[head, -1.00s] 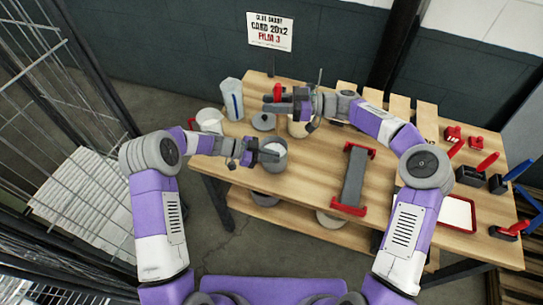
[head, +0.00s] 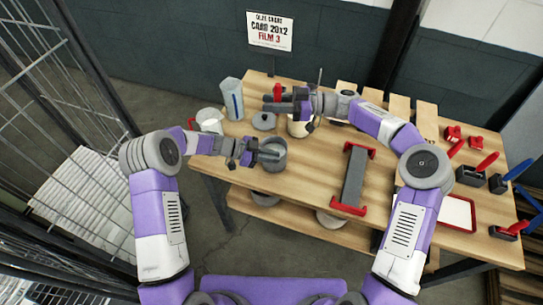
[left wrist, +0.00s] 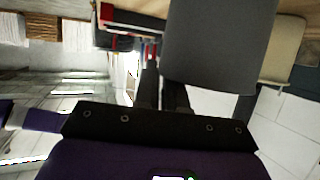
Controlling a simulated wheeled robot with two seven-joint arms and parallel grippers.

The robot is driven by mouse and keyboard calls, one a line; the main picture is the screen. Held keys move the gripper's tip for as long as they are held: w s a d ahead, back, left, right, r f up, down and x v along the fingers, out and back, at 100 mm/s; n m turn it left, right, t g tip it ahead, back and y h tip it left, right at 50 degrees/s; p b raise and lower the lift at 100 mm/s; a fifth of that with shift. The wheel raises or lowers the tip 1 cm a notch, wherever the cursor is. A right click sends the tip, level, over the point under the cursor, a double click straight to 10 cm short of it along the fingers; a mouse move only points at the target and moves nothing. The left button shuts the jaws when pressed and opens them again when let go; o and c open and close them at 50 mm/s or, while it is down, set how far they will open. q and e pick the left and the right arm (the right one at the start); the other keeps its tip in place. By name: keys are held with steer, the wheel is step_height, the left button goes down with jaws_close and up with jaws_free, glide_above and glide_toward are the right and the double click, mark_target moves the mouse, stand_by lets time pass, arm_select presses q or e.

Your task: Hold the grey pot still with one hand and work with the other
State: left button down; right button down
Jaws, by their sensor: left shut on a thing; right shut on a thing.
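The grey pot (head: 274,164) is at the front left edge of the table, with a dull grey opening at the top. My left gripper (head: 270,153) is shut on the pot at its rim. In the left wrist view the pot (left wrist: 218,48) fills the upper middle, with gripper fingers beside it. My right gripper (head: 276,99) is higher, above the back left of the table, shut on a small red thing (head: 277,91). What part of that thing lies between the fingers is too small to tell.
A grey lid (head: 264,121) and a cream pot (head: 297,128) are behind the grey pot. A white mug (head: 209,121) and a pale carton (head: 231,98) stand left. A grey bar with red ends (head: 353,180) lies mid-table. Red and blue-handled tools are right.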

arm_select(q)
steer(key=shift+a+f, duration=0.2)
steer(key=shift+f, duration=0.25)
steer(key=c, duration=1.1)
jaws_free()
steer(key=shift+r, duration=0.15)
steer(key=v, duration=1.2)
steer(key=shift+w+r, duration=0.1)
